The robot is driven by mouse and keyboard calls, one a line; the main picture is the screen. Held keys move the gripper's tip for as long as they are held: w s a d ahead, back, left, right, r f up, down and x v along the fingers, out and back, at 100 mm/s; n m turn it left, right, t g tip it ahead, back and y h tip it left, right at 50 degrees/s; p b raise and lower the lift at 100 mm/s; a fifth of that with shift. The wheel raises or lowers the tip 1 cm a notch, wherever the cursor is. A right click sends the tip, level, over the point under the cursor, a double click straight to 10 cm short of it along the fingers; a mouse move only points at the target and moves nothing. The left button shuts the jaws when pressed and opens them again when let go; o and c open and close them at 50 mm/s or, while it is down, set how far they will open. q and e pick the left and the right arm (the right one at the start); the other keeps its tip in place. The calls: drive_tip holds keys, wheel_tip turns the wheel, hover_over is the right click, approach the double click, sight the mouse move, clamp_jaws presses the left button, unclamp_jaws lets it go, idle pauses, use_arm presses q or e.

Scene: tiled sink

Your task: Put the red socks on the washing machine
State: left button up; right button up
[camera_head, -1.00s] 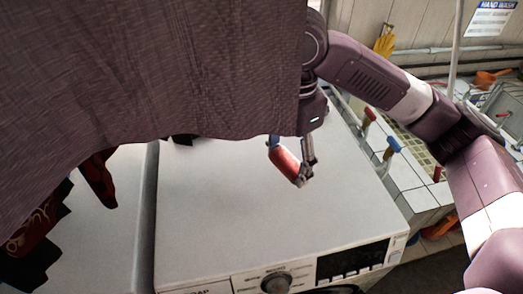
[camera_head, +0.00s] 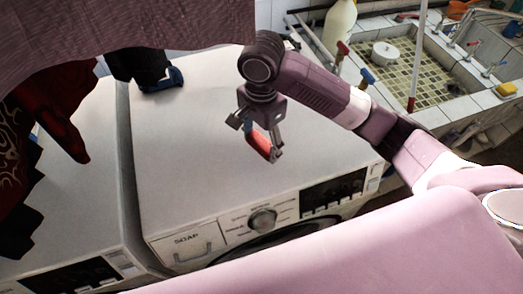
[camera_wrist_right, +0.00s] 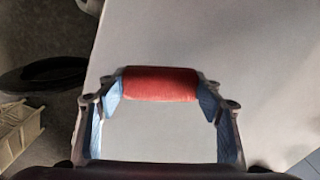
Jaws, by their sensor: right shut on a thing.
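The red socks (camera_head: 259,142) are a small rolled red bundle in my right gripper (camera_head: 263,146). This gripper points down over the white washing machine (camera_head: 190,150), above the front right part of its top. In the right wrist view the socks (camera_wrist_right: 160,84) are clamped between the two blue-padded fingers of the gripper (camera_wrist_right: 160,88). The machine's grey-looking top (camera_wrist_right: 160,140) fills much of that view. I cannot tell whether the socks touch the top. My left gripper is not in view.
A second white machine (camera_head: 85,190) stands at the left. Dark red and black clothes (camera_head: 50,125) hang there, and a large mauve cloth (camera_head: 130,25) covers the top left. A black-and-blue item (camera_head: 162,80) lies at the machine's back. A tiled sink (camera_head: 395,75) and a bottle (camera_head: 340,25) are at the right.

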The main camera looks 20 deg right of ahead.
sight(262, 140)
drive_tip(key=shift+f, duration=1.95)
drive_tip(key=o, duration=1.1)
drive_tip(key=shift+f, duration=0.15)
drive_tip(key=shift+o, duration=0.2)
wheel_tip(262, 140, up, 12)
drive_tip(key=shift+r+p, duration=0.15)
drive_tip(key=shift+p, duration=0.5)
